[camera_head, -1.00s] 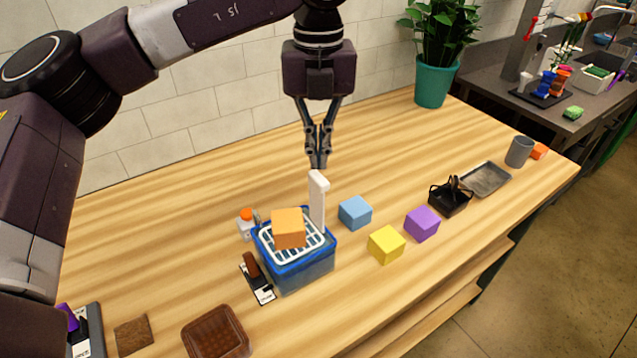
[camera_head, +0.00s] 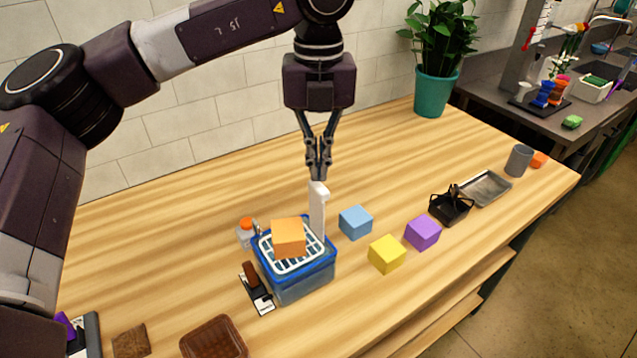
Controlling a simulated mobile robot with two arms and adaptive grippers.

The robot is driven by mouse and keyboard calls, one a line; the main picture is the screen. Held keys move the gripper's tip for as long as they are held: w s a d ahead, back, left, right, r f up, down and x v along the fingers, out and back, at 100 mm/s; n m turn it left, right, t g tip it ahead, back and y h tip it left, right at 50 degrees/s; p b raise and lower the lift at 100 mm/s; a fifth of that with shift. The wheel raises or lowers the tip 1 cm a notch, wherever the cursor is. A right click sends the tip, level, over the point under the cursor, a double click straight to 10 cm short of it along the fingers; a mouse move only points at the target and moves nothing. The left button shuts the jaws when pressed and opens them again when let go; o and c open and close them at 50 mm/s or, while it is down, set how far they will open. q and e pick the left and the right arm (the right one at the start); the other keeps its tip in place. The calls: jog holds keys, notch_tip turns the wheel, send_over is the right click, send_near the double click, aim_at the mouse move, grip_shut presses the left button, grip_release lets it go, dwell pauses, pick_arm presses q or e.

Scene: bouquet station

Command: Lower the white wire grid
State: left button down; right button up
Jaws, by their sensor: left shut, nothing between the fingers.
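The white wire grid (camera_head: 283,262) lies across the top of a blue container (camera_head: 304,287). An orange block (camera_head: 289,237) rests on the grid. A white upright handle (camera_head: 317,212) stands at the back right corner of the container; whether it joins the grid is hidden. My left gripper (camera_head: 319,176) is shut and empty, pointing down with its tips at or just above the handle's top. I cannot tell whether they touch. My right gripper is not in view.
Blue (camera_head: 355,222), yellow (camera_head: 387,254) and purple (camera_head: 422,232) cubes stand right of the container. A white bottle with orange cap (camera_head: 246,231) and a brown-handled tool (camera_head: 254,283) are at its left. A black basket (camera_head: 451,207) and metal tray (camera_head: 486,188) are farther right.

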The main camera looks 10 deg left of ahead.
aim_at(319, 186)
pick_arm(q)
jog(key=shift+f, duration=0.2)
dwell(0.4)
jog(key=shift+f+b, duration=1.6)
jog(key=shift+f, duration=0.4)
jog(key=shift+f+b, duration=1.25)
jog(key=shift+f, duration=0.2)
jog(key=shift+f+b, duration=0.75)
jog(key=shift+f, duration=0.15)
